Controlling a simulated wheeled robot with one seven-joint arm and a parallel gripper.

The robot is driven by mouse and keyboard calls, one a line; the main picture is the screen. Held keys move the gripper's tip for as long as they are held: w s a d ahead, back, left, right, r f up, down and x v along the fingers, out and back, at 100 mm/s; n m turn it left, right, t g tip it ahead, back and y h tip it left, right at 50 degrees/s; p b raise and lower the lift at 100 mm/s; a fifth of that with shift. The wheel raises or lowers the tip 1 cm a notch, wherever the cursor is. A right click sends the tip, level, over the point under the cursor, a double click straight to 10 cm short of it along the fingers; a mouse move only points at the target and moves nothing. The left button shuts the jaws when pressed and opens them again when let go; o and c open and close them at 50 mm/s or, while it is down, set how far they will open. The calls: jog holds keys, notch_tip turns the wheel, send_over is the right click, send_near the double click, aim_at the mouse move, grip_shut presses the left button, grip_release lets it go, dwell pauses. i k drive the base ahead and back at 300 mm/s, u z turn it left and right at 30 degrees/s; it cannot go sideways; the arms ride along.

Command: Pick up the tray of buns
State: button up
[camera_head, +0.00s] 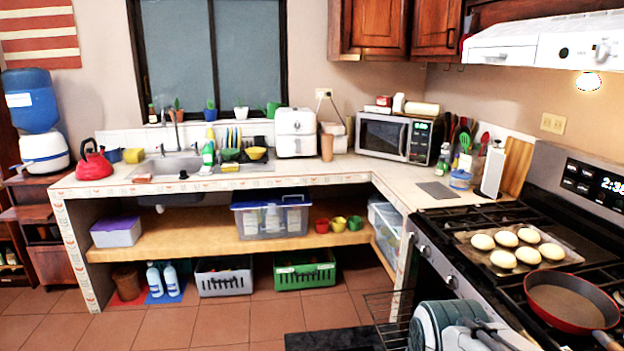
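The tray (572,262) is a flat, dark brown sheet lying on the stove's grates at the right. Several pale round buns (506,239) sit on it, spread in rough rows. Nothing covers the tray in this view. A grey-green part of my arm (440,328) shows at the bottom edge, low in front of the stove and apart from the tray. My gripper's fingertips do not show, so its opening cannot be seen.
A red-rimmed frying pan (570,302) stands close in front of the tray on the stove (455,285). The stove's back panel (590,185) rises behind. A wire rack (382,308) juts out low at the stove's left. The floor (225,325) is open to the left.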

aim_at(508, 252)
jog(key=z, duration=0.85)
